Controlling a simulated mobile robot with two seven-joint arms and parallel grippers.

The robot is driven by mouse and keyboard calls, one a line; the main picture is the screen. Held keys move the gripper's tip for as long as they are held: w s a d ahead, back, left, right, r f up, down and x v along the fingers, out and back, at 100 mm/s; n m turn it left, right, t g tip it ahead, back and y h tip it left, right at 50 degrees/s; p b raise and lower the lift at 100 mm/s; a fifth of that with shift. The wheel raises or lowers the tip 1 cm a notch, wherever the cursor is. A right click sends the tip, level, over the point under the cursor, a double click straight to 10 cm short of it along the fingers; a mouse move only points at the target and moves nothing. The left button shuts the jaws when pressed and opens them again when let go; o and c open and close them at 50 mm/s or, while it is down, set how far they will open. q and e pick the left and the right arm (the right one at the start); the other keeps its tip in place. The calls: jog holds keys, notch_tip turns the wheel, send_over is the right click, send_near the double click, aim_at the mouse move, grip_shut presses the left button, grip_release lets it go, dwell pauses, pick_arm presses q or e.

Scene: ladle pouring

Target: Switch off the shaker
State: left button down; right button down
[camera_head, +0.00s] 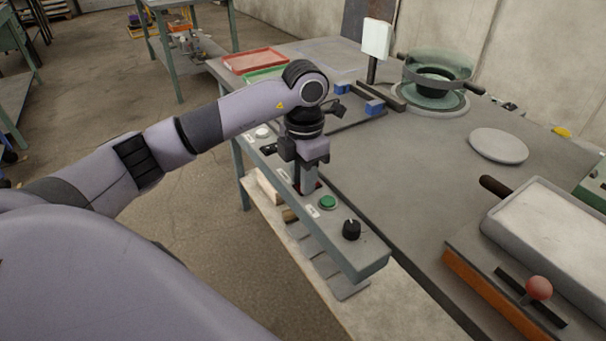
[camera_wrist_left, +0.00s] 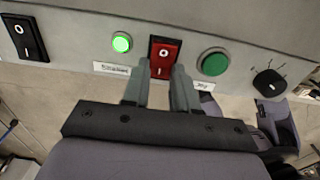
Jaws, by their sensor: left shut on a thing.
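My left gripper (camera_head: 306,186) points down at the panel. In the left wrist view its two fingertips (camera_wrist_left: 160,76) stand on either side of the switch's lower part, shut on it. Which machine is the shaker, I cannot tell. My right gripper is out of view.
A black knob (camera_head: 351,229) and a black rocker switch (camera_wrist_left: 25,38) share the panel. Behind it, the table holds a round glass-walled device (camera_head: 437,66), a pale disc (camera_head: 499,146) and a red-ball lever (camera_head: 538,288). Red (camera_head: 254,61) and green trays lie at the far left.

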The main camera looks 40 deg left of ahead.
pick_arm(q)
jog(key=shift+w+d+r+g+p, duration=0.1)
jog(key=shift+w+r+g+p, duration=0.15)
jog(key=shift+g+p, duration=0.35)
jog(key=shift+w+f+g+y+p, duration=0.1)
jog(key=shift+g+y+p, duration=0.4)
jog(key=shift+g+p, duration=0.1)
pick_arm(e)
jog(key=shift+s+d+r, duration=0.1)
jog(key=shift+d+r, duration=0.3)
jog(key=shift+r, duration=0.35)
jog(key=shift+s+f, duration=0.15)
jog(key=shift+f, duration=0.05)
pick_arm(q)
jog(key=c, duration=0.9)
grip_release()
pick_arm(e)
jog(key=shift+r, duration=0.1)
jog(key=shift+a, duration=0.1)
